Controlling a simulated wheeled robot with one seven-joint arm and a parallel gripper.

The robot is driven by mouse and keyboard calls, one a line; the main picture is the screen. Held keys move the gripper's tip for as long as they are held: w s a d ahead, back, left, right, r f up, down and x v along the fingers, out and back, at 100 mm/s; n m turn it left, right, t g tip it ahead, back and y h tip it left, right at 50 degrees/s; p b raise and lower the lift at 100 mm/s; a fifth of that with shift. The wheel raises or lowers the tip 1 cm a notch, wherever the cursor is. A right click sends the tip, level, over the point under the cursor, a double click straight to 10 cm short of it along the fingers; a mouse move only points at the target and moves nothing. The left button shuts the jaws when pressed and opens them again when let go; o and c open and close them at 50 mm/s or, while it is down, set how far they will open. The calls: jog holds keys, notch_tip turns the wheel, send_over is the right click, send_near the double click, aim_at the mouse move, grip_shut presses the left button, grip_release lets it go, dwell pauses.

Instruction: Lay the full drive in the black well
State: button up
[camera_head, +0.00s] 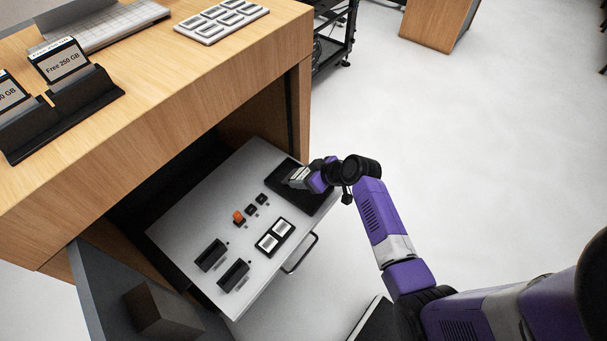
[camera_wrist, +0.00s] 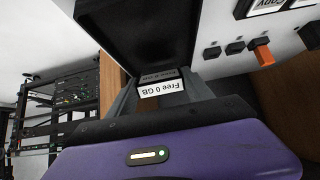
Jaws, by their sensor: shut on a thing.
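The drive (camera_wrist: 161,88), with a white label reading "Free 0 GB", is between my gripper's fingers in the wrist view, label toward the camera. My gripper (camera_wrist: 160,95) is shut on it. The black well (camera_wrist: 140,32) is a dark rectangular recess just beyond the drive. In the head view the black well (camera_head: 308,203) lies at the right end of the pulled-out grey drawer, and my gripper (camera_head: 297,178) is over its left part. The drive is too hidden there to make out. I cannot tell whether it touches the well floor.
The drawer panel carries two black slots (camera_head: 211,254), an orange switch (camera_head: 238,216) beside small black buttons, and a framed pair of white buttons (camera_head: 275,237). A drive marked "Free 250 GB" (camera_head: 63,62) stands in a black rack on the desk. An equipment rack (camera_wrist: 55,115) stands left.

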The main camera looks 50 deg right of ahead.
jog(key=shift+f, duration=0.15)
jog(key=o, duration=1.6)
jog(key=shift+c, duration=0.2)
jog(key=v, duration=0.7)
jog(key=shift+s+r, duration=0.3)
